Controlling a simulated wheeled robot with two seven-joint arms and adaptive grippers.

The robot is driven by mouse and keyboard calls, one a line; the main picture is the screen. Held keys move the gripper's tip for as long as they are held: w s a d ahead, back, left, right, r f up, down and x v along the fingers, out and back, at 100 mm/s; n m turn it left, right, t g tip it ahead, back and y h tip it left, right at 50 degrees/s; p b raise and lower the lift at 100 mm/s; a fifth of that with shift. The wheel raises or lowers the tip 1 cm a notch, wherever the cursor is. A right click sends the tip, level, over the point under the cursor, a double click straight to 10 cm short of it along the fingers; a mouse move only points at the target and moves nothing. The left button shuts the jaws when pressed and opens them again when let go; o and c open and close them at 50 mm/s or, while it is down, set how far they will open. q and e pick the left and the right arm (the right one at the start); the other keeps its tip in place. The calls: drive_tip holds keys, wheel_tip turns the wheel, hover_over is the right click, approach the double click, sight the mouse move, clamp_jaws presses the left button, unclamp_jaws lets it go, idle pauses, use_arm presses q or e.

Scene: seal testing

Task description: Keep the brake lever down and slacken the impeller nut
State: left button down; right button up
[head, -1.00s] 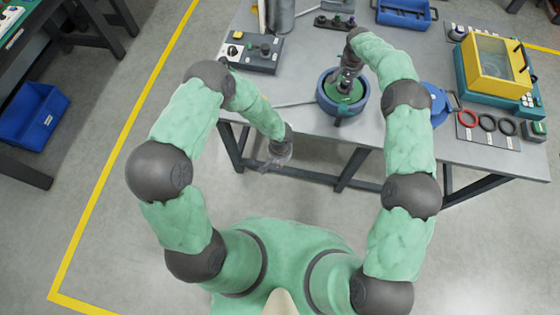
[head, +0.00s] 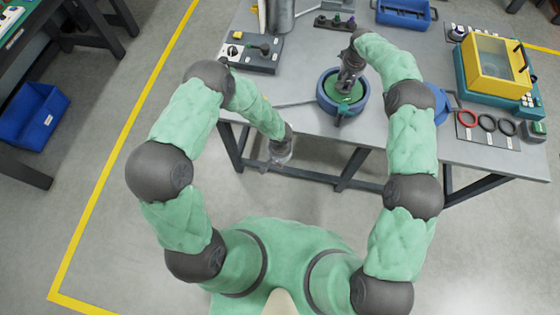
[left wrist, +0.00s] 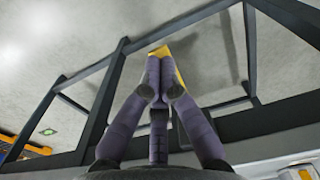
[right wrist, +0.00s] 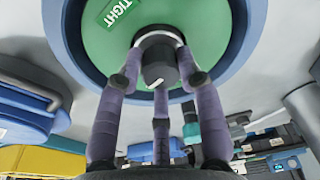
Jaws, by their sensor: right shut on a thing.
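The blue round housing (head: 363,103) with its green inner face (right wrist: 107,45) sits at the table's front edge. In the right wrist view, a dark grey cylindrical nut (right wrist: 158,62) with a white mark stands at its middle. My right gripper (head: 347,88) reaches down into the housing, its fingers shut around the nut. A green "TIGHT" label (right wrist: 115,10) lies beside it. A thin grey rod (head: 293,104), seemingly the brake lever, runs left from the housing; my left arm hides its far end. My left gripper (head: 281,153) hangs in front of the table edge, fingertips together, apparently empty.
A control box (head: 250,53) is at the table's left. Red and black rings (head: 487,122) lie at the right, near a yellow-and-teal machine (head: 493,65). A blue round part (head: 440,105) is partly behind my right arm. Table legs stand below my left gripper.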

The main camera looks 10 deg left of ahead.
drive_tip(key=n+y, duration=0.1)
drive_tip(key=n, duration=0.4)
drive_tip(key=shift+w+n, duration=0.1)
drive_tip(key=shift+n, duration=0.3)
drive_tip(key=n+g, duration=0.1)
drive_tip(key=n, duration=0.4)
drive_tip(key=shift+f+n, duration=0.1)
drive_tip(key=shift+n, duration=0.2)
drive_tip(key=o, duration=1.2)
drive_tip(key=shift+a, duration=0.1)
drive_tip(key=shift+r, duration=3.6)
use_arm(q)
drive_tip(key=shift+r, duration=3.45)
